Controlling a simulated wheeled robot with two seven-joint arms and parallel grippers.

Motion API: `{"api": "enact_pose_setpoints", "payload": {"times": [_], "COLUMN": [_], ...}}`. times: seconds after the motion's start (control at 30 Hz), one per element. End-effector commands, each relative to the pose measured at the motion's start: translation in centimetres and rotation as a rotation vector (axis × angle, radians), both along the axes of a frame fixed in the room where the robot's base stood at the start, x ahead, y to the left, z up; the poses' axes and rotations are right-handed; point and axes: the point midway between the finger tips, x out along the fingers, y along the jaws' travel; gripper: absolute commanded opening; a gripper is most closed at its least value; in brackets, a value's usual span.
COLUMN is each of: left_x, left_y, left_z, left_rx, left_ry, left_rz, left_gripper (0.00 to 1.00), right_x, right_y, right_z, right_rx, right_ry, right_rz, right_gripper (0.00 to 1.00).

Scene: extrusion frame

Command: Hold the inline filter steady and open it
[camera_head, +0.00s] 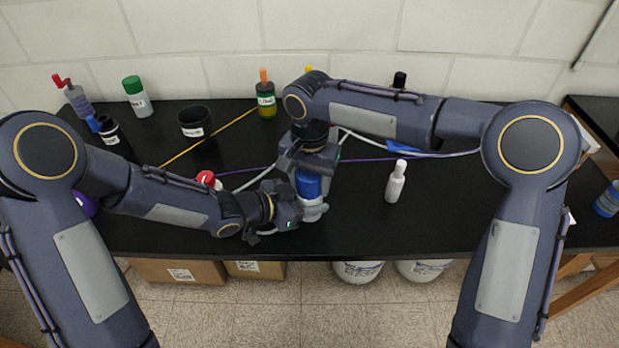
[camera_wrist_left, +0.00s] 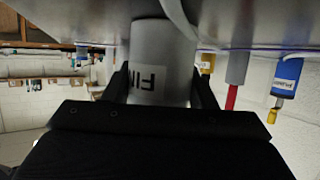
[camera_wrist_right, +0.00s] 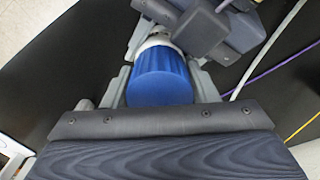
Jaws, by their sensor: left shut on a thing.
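The inline filter has a blue ribbed cap (camera_head: 308,184) on a pale grey body (camera_head: 313,212) and stands upright near the front middle of the black table. My left gripper (camera_head: 291,212) is shut on the body from the left. In the left wrist view the labelled grey body (camera_wrist_left: 163,65) sits between its fingers. My right gripper (camera_head: 310,165) is over the filter from above. In the right wrist view its fingers lie on either side of the blue cap (camera_wrist_right: 160,76). Whether they press on it I cannot tell. The cap's far side is hidden.
A white bottle (camera_head: 395,182) stands right of the filter. A dark jar (camera_head: 195,122) and a green-capped bottle (camera_head: 137,97) stand at the back left. A red-topped item (camera_head: 207,179) is behind my left forearm. White, purple and yellow lines cross the table.

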Motion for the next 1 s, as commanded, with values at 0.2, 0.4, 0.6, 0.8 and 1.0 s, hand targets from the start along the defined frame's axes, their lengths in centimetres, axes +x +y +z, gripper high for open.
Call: {"api": "enact_pose_setpoints", "payload": {"times": [0.2, 0.4, 0.6, 0.8, 1.0], "left_x": [0.0, 0.0, 0.0, 0.0, 0.0], "left_y": [0.0, 0.0, 0.0, 0.0, 0.0], "left_z": [0.0, 0.0, 0.0, 0.0, 0.0], "left_rx": [-0.001, -0.001, -0.001, -0.001, -0.001], "left_ry": [-0.001, -0.001, -0.001, -0.001, -0.001], "left_rz": [0.0, 0.0, 0.0, 0.0, 0.0], "left_gripper": [0.0, 0.0, 0.0, 0.0, 0.0], "right_x": [0.0, 0.0, 0.0, 0.1, 0.1], "right_y": [0.0, 0.0, 0.0, 0.0, 0.0], "right_z": [0.0, 0.0, 0.0, 0.9, 3.6], "right_rx": [0.0, 0.0, 0.0, 0.0, 0.001], "right_ry": [0.0, 0.0, 0.0, -0.003, -0.004], "right_rz": [0.0, 0.0, 0.0, -0.001, 0.0], "right_gripper": [0.24, 0.72, 0.72, 0.72, 0.72]}}
